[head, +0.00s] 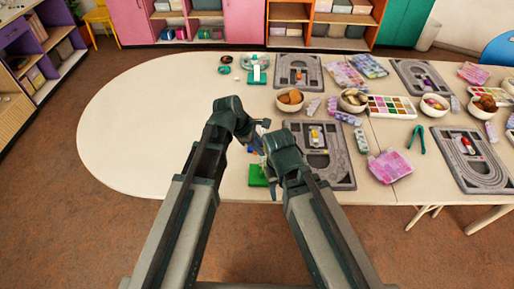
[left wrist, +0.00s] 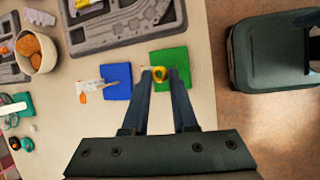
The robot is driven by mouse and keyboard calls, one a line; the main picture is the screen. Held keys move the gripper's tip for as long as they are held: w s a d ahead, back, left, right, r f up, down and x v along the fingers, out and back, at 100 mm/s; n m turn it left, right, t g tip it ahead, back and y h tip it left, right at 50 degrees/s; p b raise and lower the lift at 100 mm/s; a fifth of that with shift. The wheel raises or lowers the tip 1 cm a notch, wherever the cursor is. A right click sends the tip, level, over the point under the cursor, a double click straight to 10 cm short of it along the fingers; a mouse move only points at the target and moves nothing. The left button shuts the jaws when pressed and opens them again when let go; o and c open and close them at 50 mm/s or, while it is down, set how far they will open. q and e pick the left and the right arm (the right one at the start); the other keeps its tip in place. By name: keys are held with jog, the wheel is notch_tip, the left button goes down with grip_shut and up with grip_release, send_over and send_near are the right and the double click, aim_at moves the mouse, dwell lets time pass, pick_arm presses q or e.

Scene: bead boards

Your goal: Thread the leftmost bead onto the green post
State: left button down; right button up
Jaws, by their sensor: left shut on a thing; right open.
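My left gripper (head: 257,134) is shut on a yellow ring-shaped bead (left wrist: 160,74), held between its fingertips in the left wrist view. In that view the bead appears over the green board (left wrist: 180,55), which also shows in the head view (head: 258,178). I cannot make out the green post; the bead and fingers may cover it. A blue board (left wrist: 116,82) lies beside the green one, with a white piece and a small orange piece (left wrist: 84,97) at its edge. My right gripper (head: 268,166) is open, close to the green board in the head view.
A grey track board (head: 340,170) lies just right of my right gripper. A bowl of orange pieces (head: 290,101) stands behind it. More bowls, trays and boards fill the right side of the table (head: 130,130). The table's left end is clear.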

pick_arm(q)
jog(key=shift+f, duration=0.2)
jog(key=shift+f+b, duration=2.35)
jog(key=shift+b, duration=0.15)
jog(key=shift+f+b, duration=0.9)
jog(key=shift+f+b, duration=0.7)
jog(key=shift+f, duration=0.1)
jog(key=c, duration=0.6)
grip_release()
